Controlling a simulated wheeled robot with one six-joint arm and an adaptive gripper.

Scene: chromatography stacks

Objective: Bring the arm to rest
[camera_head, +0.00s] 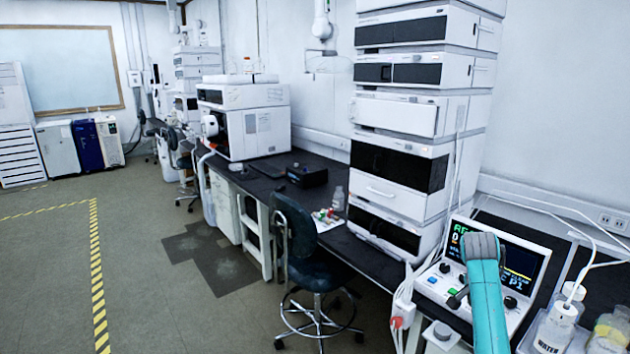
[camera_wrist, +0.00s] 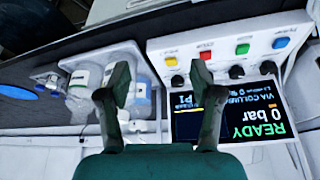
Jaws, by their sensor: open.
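My gripper (camera_wrist: 160,88) shows in the wrist view with its two dark fingers spread apart and nothing between them. It is over the bench in front of a white instrument panel (camera_wrist: 220,48), which has several coloured buttons and a screen (camera_wrist: 240,122) reading READY and 0 bar, upside down in this view. In the head view my teal arm (camera_head: 485,300) rises in front of the same instrument (camera_head: 527,300) and covers part of its screen. The fingertips are hidden in the head view. I cannot tell if the fingers touch the panel.
Bottles (camera_head: 555,328) with tubing stand right of the instrument; bottles (camera_wrist: 88,85) also show in the wrist view. A tall chromatography stack (camera_head: 400,170) stands left of it. A blue chair (camera_head: 300,240) is at the bench. The floor (camera_head: 50,270) at left is clear.

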